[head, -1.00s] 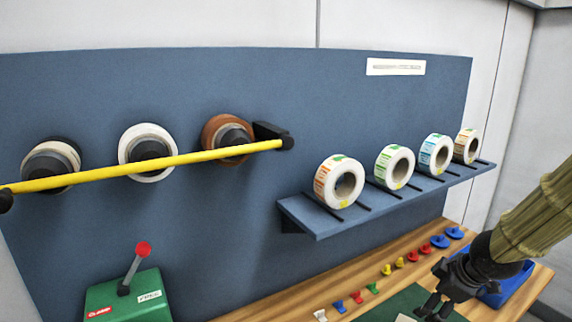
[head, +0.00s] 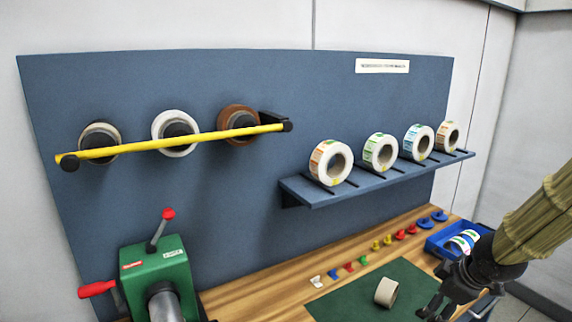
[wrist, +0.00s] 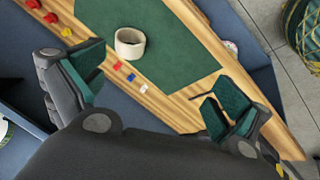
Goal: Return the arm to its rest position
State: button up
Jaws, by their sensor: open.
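My gripper (head: 436,306) is at the lower right of the head view, on the end of my arm in its tan ribbed sleeve. It is black. In the wrist view, its two fingers (wrist: 160,90) with green pads stand wide apart with nothing between them. Beyond them, a beige core ring (wrist: 130,43) lies on the green mat (wrist: 185,60), apart from the fingers. The same ring (head: 386,292) shows in the head view, left of my gripper.
A blue panel (head: 230,85) carries a yellow bar (head: 150,146) before several rolls, and a shelf (head: 330,198) with several label rolls. A green clamp machine (head: 150,275) stands lower left. Several coloured pegs line the wooden bench (head: 250,290). A blue bin (head: 440,240) holds rolls near my arm.

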jog(key=s+a+f+m+g+b, duration=0.1)
jog(key=s+a+f+m+b, duration=0.2)
jog(key=f, duration=0.7)
jog(key=s+a+f+m+g+b, duration=0.1)
jog(key=s+a+f, duration=0.25)
jog(key=f, duration=0.65)
jog(key=s+a+f+m+g+b, duration=0.1)
jog(key=s+a+f+m, duration=0.2)
jog(key=f, duration=0.7)
jog(key=s+a+f+m+g+b, duration=0.1)
jog(key=s+f+m+b, duration=0.1)
jog(key=s+f, duration=0.7)
jog(key=s+a+f+m+g+h+b, duration=0.1)
jog(key=s+f+m+b, duration=0.1)
jog(key=s+f, duration=0.8)
jog(key=shift+s+a+g+b, duration=0.3)
jog(key=shift+s+b, duration=0.15)
jog(key=shift+s, duration=0.75)
jog(key=shift+f, duration=0.1)
